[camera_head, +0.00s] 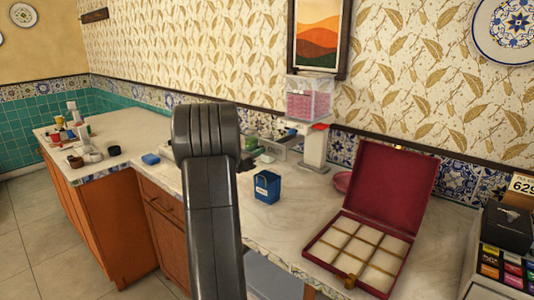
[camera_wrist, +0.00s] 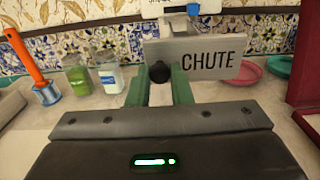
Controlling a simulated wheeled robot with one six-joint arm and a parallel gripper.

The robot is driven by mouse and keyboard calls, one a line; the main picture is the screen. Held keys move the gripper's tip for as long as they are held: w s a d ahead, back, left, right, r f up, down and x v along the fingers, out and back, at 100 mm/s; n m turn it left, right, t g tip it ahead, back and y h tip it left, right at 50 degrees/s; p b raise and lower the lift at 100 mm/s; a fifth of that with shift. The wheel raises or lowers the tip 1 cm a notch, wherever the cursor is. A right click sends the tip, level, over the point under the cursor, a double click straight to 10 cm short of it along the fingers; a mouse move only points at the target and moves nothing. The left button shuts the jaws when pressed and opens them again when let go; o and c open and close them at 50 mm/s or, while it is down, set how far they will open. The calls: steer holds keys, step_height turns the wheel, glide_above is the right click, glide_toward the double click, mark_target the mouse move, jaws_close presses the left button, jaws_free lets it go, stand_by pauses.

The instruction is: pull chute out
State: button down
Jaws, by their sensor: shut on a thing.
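A grey plate marked CHUTE (camera_wrist: 212,56) faces me in the wrist view, with a round black knob (camera_wrist: 160,72) at its lower left. The green fingers of my gripper (camera_wrist: 161,78) stand on either side of the knob and are shut on it. A white dispenser (camera_head: 315,146) with a clear box of pink contents (camera_head: 308,100) on top stands near the wall there. How far the chute is out cannot be told.
An orange-handled tool (camera_wrist: 35,75), a green jar (camera_wrist: 76,76) and a clear jar (camera_wrist: 109,76) stand left of the chute. A blue box (camera_head: 267,187) and an open red compartment box (camera_head: 345,262) are on the counter (camera_head: 285,232). A pink dish (camera_wrist: 246,74) lies right of the chute.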

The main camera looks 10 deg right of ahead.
steer(key=b+v, duration=0.1)
steer(key=v, duration=0.4)
steer(key=shift+s+a, duration=0.1)
steer(key=shift+a, duration=0.05)
steer(key=shift+f, duration=0.1)
steer(key=c, duration=1.3)
jaws_free()
steer(key=shift+s+a, duration=0.1)
steer(key=shift+a, duration=0.05)
steer(key=v, duration=1.4)
steer(key=x, duration=1.4)
